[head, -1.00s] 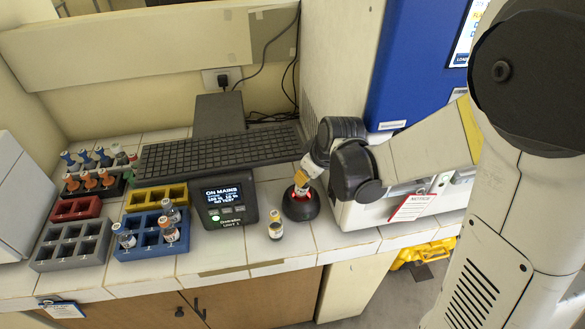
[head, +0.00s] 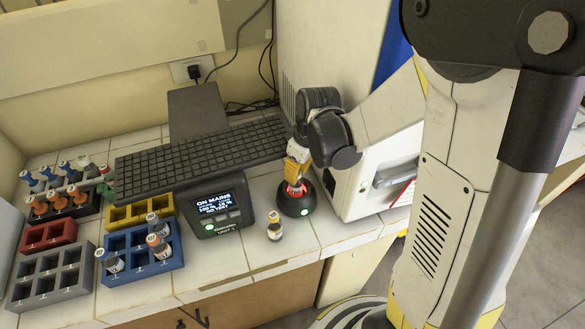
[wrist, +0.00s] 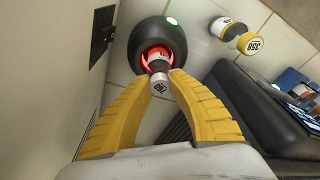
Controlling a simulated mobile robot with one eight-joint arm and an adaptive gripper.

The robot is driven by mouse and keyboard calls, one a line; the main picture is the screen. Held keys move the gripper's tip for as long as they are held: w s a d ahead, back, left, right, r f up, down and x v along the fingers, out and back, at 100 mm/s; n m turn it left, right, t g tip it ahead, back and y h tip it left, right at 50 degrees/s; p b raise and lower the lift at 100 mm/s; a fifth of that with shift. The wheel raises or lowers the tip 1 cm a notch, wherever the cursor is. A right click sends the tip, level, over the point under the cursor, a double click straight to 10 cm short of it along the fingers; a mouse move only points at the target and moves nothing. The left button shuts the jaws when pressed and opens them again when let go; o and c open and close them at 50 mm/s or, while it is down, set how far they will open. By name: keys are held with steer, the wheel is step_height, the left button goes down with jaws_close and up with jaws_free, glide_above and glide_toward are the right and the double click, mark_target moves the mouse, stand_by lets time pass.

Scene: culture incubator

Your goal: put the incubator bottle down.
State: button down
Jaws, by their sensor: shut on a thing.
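My gripper (head: 297,172) points down over a small round black device (head: 296,203) on the tiled counter. The device has a red-lit opening and a green light. In the wrist view, my gripper's yellow fingers (wrist: 162,76) are shut on a bottle with a white cap (wrist: 160,84). The bottle's far end is at the device's red-lit opening (wrist: 143,40); I cannot tell whether it rests on the bottom. In the head view the fingers mostly hide this bottle.
A yellow-capped bottle (head: 275,226) stands on the counter beside the device. Racks with bottles, including a blue rack (head: 142,268), stand farther left. A white cabinet (head: 375,180) is close on the right.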

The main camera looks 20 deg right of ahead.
steer(key=shift+d+f, duration=0.15)
steer(key=c, duration=1.4)
jaws_free()
steer(key=shift+o, duration=0.2)
step_height(320, 180, up, 11)
steer(key=s+d+p, duration=0.1)
steer(key=s+p, duration=0.1)
steer(key=p, duration=0.2)
steer(key=s+a+r+m+t+h, duration=0.1)
steer(key=s+r+m+t, duration=0.4)
steer(key=s+r, duration=0.4)
steer(key=shift+s+r+m, duration=0.35)
steer(key=shift+s+m, duration=0.5)
steer(key=shift+m, duration=0.05)
